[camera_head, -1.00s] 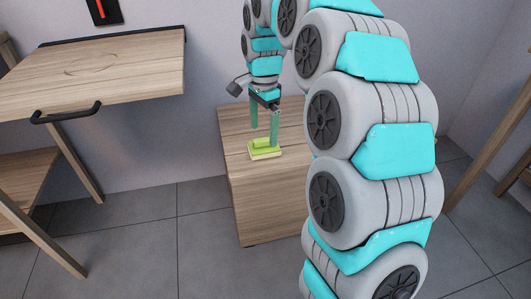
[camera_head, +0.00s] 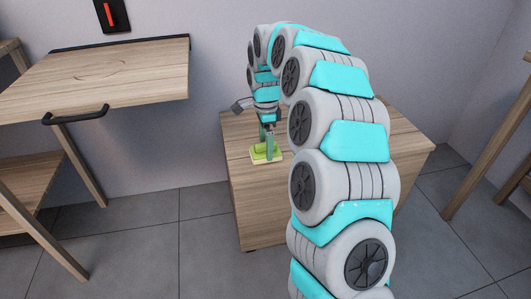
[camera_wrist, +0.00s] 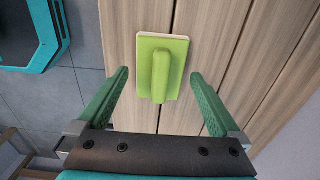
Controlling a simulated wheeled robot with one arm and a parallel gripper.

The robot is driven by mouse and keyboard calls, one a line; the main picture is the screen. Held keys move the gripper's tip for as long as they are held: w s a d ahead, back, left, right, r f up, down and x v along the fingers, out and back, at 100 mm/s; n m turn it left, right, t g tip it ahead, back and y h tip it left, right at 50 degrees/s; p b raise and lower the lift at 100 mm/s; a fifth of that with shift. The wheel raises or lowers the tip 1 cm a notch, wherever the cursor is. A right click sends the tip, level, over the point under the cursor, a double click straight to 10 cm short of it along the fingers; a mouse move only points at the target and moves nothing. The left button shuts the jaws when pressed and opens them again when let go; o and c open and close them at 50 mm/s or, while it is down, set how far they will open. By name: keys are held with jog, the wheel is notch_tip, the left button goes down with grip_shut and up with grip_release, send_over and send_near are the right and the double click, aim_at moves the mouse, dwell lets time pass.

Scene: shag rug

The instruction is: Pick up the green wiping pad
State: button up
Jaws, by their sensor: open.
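The green wiping pad (camera_head: 258,157) lies flat on the wooden box near its left front side. In the wrist view the pad (camera_wrist: 174,52) is a light green block with a raised grip along its middle and a pale layer at its far edge. My gripper (camera_head: 267,148) points down right at the pad. In the wrist view its two green fingers (camera_wrist: 160,75) are spread apart, one to each side of the pad's near end, with a gap to the raised grip. Nothing is held. In the head view the fingers hide part of the pad.
The wooden box (camera_head: 262,205) has free room on its top around the pad. A wooden table (camera_head: 120,80) with a black handle (camera_head: 75,115) stands to the left. A wooden frame (camera_head: 487,160) stands at the right. Grey tiled floor (camera_head: 170,250) lies in front.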

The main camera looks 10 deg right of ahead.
jog(key=shift+f, duration=0.85)
jog(key=c, duration=1.2)
